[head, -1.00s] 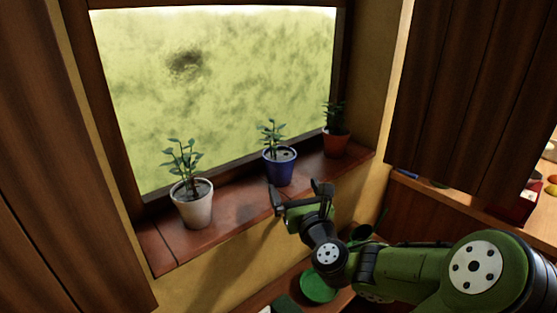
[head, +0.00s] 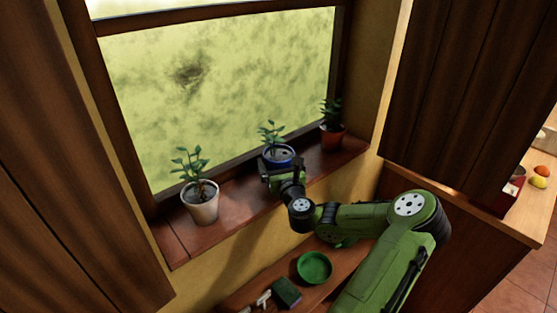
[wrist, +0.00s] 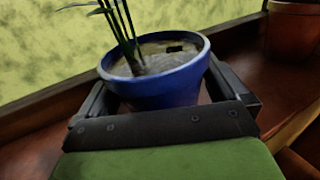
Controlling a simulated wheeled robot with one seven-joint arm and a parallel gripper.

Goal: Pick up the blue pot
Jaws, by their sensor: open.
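The blue pot (head: 284,157) holds a leafy plant and stands upright on the windowsill, between a white pot and a terracotta pot. My gripper (head: 277,163) is right in front of it and hides most of its body in the head view. In the wrist view the blue pot (wrist: 162,84) sits between the two fingers of my open gripper (wrist: 165,92), one finger on each side. I cannot tell whether either finger touches the pot.
The terracotta pot (head: 332,138) stands right, near the side wall. The window frame is close behind. Below is a shelf with a green bowl (head: 314,267) and a dark green box (head: 287,291).

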